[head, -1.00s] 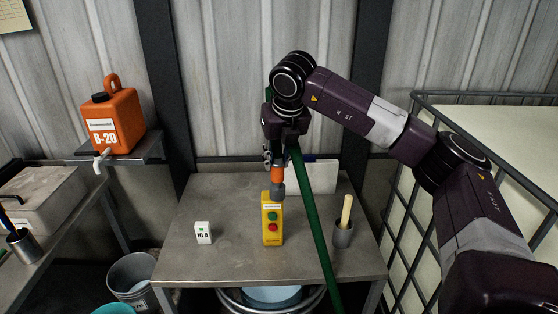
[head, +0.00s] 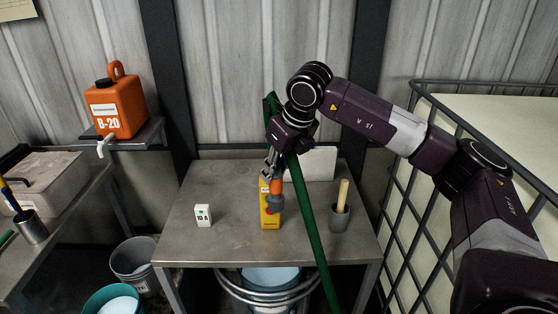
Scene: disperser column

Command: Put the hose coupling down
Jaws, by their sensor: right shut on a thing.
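The hose coupling (head: 276,187), an orange piece with a grey lower end, hangs from my right gripper (head: 272,170). My right gripper is shut on it, above the metal table (head: 185,245). The coupling overlaps the front of a yellow control box (head: 268,221) with buttons and partly hides it; I cannot tell whether they touch. A green bar or hose (head: 311,226) slants in front of the table, just right of the coupling. My left gripper is not in view.
A small white block (head: 203,215) stands left of the yellow box. A grey cup with a wooden handle (head: 340,216) stands on the right, and a white panel (head: 318,163) at the back. The table's front left is clear. A caged tank (head: 480,130) stands at the right.

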